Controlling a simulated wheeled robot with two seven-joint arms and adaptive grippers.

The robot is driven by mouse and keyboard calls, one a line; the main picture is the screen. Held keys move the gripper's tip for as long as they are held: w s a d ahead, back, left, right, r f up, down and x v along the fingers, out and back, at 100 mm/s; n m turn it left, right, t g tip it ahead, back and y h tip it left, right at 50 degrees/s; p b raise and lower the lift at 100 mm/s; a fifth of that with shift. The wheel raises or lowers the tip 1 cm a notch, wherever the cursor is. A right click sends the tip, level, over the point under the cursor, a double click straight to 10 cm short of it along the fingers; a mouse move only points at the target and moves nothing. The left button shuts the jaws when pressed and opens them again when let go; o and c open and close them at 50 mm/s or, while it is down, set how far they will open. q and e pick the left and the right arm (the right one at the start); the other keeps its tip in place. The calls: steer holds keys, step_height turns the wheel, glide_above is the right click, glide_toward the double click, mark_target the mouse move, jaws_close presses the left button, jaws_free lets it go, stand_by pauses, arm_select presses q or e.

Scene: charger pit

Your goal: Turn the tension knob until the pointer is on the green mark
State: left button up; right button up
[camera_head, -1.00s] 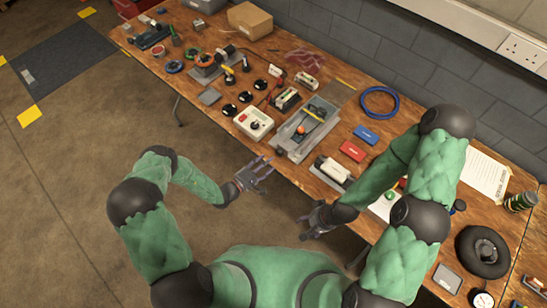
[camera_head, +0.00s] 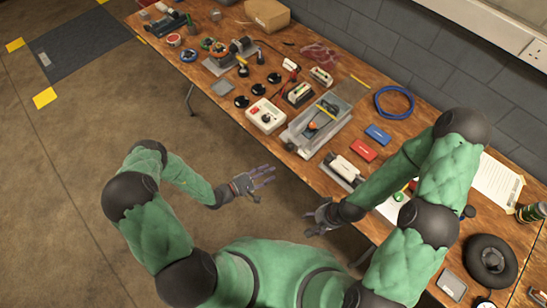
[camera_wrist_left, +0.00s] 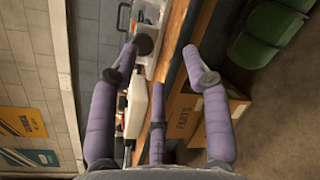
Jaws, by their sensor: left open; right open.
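A white box (camera_head: 265,115) with a red part and a dark round knob on its top sits near the bench's front edge. I cannot tell whether this is the tension knob; no pointer or green mark can be made out. My left gripper (camera_head: 264,177) is open and empty in front of the bench edge, below the white box in the picture. Its spread purple fingers also show in the left wrist view (camera_wrist_left: 160,72), with nothing between them. My right gripper (camera_head: 318,216) is open and empty, also in front of the bench edge.
A grey tray (camera_head: 298,142) with an orange-tipped item stands right of the white box. Several black discs (camera_head: 242,101) lie to its left. Red (camera_head: 363,149) and blue (camera_head: 378,134) boxes and a blue cable coil (camera_head: 393,88) lie further right. Floor before the bench is clear.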

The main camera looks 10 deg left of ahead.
arm_select(q)
steer(key=s+f+m+g+y+b, duration=0.2)
steer(key=s+f+m+g+b, duration=0.1)
steer(key=s+f+g, duration=1)
steer(key=a+f+t+y+b, duration=0.35)
steer(key=a+f+y, duration=0.4)
steer(key=a, duration=0.35)
steer(key=w+a+t+b, duration=0.2)
steer(key=w+a, duration=0.1)
steer(key=w, duration=0.4)
steer(key=n+t+h+b, duration=0.2)
steer(key=t+h+b, duration=0.3)
steer(key=t+h, duration=0.45)
glide_toward(287, 148)
steer(key=b+x, duration=0.1)
steer(key=x, duration=0.7)
steer(key=shift+w+d+b, duration=0.25)
steer(key=shift+d+b, duration=0.05)
